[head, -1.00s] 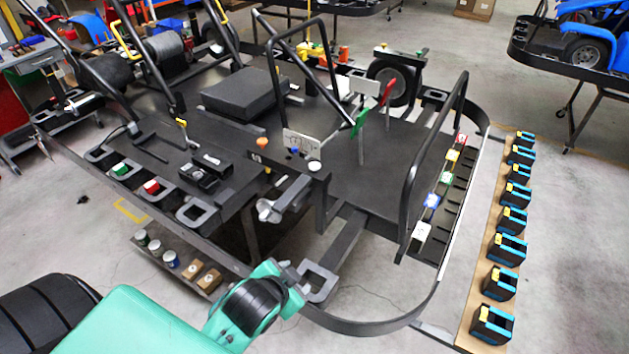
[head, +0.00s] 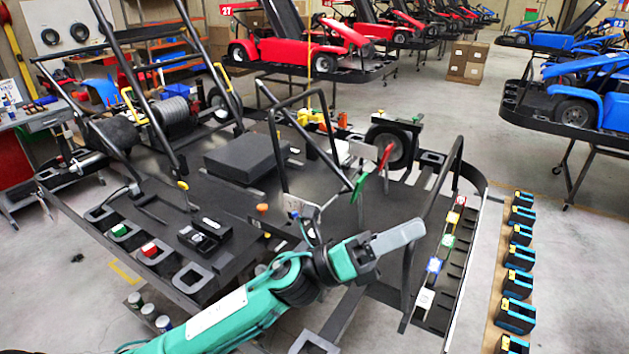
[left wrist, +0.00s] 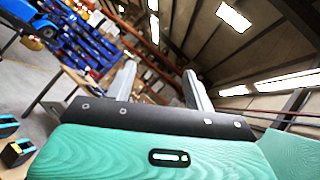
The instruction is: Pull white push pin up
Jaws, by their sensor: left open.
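I cannot make out the white push pin in the head view now; my left forearm and wrist cover the frame's corner around where a white knob showed earlier. An orange knob (head: 262,207) stands on the kart stand's black frame, left of my wrist. My left gripper (head: 398,238) reaches from the lower left across the stand, its grey fingers pointing right, above the deck. In the left wrist view its two fingers (left wrist: 160,85) are apart with nothing between them. My right gripper is out of view.
The black kart stand (head: 225,195) carries a green button (head: 119,230), a red button (head: 149,249) and upright bars around my gripper. A slotted rack (head: 445,255) with coloured tags lies right. Black-and-blue boxes (head: 519,257) line the far right. Open floor lies beyond.

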